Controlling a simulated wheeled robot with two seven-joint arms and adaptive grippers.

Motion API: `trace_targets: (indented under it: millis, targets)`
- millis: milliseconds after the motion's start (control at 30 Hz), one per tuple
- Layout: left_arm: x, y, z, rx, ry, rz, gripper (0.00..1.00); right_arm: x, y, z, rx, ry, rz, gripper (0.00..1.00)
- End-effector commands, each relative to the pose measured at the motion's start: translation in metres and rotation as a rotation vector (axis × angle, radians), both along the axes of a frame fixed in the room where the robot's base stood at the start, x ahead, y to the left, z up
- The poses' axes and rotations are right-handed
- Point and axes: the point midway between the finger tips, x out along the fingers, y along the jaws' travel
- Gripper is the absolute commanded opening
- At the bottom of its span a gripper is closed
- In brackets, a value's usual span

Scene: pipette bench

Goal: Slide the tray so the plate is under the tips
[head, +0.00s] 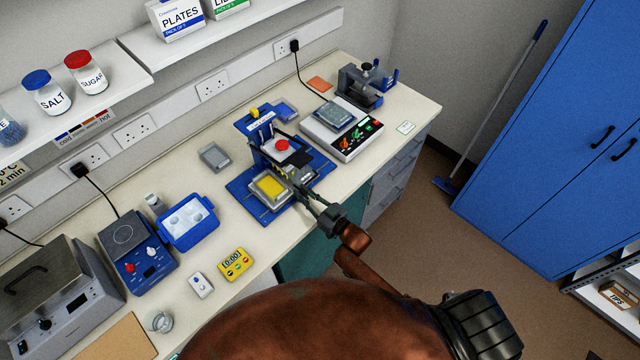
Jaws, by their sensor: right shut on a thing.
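The pipetting device (283,146), with a red knob on top, stands on a blue base (240,187) in the middle of the bench. A grey tray (262,202) sits at the front of this base and carries a plate with a yellow surface (270,186). The plate is in front and to the left of the device's head. The tips are too small to make out clearly. My right gripper (308,193) is at the right side of the tray, shut on what looks like the tray's edge or handle; the contact is partly hidden by the fingers. My left gripper is not in view.
A balance (341,130) stands to the right of the device. A blue tub (187,222), a yellow timer (235,264) and a hotplate stirrer (137,255) are to the left. A small grey box (214,157) lies behind left. The bench's front edge runs close beside my right gripper.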

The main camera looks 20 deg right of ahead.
Motion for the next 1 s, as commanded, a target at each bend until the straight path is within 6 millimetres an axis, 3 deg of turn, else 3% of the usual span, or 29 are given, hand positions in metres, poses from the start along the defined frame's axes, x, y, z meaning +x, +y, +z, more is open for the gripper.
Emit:
trace_targets:
  millis: [100,233,600,633,900,1000]
  targets:
    - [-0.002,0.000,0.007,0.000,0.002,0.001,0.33,-0.011,0.023,-0.001,0.003,0.007,0.000,0.00]
    - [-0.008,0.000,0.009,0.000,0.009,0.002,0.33,-0.019,0.040,-0.001,0.001,0.006,-0.001,0.00]
    - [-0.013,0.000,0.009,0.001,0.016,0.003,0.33,-0.023,0.047,-0.002,-0.001,0.004,0.001,0.00]
    - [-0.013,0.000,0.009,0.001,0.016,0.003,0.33,-0.023,0.047,-0.002,-0.001,0.004,0.001,0.16]
    - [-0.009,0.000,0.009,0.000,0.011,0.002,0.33,-0.022,0.046,-0.001,-0.001,0.004,0.000,0.33]
    - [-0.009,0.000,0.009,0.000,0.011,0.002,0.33,-0.022,0.045,-0.001,-0.001,0.003,-0.001,0.33]
